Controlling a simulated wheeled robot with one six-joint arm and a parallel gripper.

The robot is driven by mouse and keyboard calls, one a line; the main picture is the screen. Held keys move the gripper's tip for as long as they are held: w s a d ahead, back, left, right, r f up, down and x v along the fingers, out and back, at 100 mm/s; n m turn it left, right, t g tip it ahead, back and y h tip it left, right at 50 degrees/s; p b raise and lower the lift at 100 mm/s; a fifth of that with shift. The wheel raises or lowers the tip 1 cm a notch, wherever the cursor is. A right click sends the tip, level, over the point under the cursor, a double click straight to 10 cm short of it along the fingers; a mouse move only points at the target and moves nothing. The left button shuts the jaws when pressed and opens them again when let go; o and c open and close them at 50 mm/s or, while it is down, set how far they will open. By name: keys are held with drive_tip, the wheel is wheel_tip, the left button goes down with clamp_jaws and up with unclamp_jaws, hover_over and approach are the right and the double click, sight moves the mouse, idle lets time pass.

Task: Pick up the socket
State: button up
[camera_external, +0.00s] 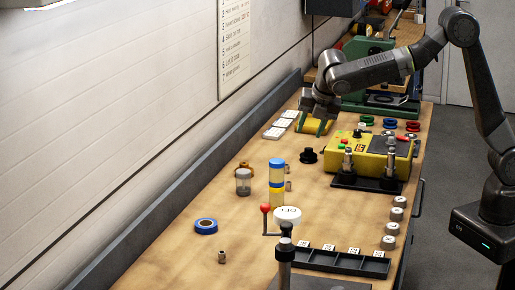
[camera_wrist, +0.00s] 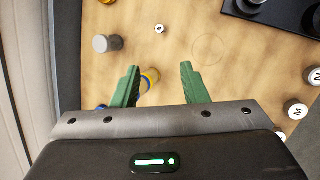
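Small metal pieces that look like sockets stand on the wooden bench (camera_external: 160,262). One socket (camera_external: 222,257) is at the near left, and another (camera_external: 289,186) is beside the blue-and-yellow stack. In the wrist view a small ring-topped piece, likely a socket (camera_wrist: 159,29), stands beyond my fingertips; I cannot tell which one it is. My gripper (camera_external: 312,124) is above the far part of the bench, pointing down, away from these pieces. Its green fingers also show in the wrist view (camera_wrist: 160,74), spread apart with nothing held between them.
A yellow control box (camera_external: 362,155) is at the right. A blue tape roll (camera_external: 206,226), a red-knobbed lever (camera_external: 265,209) and a black tray (camera_external: 340,262) are nearer. The wall borders the left.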

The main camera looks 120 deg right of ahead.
wheel_tip(320, 180, down, 6)
drive_tip(key=d+n+b, duration=0.3)
drive_tip(key=n+b, duration=0.3)
drive_tip(key=b, duration=0.2)
drive_tip(key=n+b, duration=0.2)
hover_over(287, 189)
drive_tip(key=s+a, duration=0.1)
drive_tip(key=a, duration=0.1)
drive_tip(key=f, duration=0.8)
drive_tip(key=shift+s+d, duration=0.15)
drive_tip(key=shift+d, duration=0.05)
drive_tip(key=shift+a+p+x, duration=0.15)
drive_tip(key=shift+a+x, duration=0.05)
drive_tip(key=shift+x, duration=1.15)
drive_tip(key=shift+a+p+x, duration=0.15)
drive_tip(key=shift+a+x, duration=0.05)
drive_tip(key=shift+x, duration=1.2)
drive_tip(key=shift+s+f, duration=0.1)
drive_tip(key=shift+c, duration=0.4)
clamp_jaws()
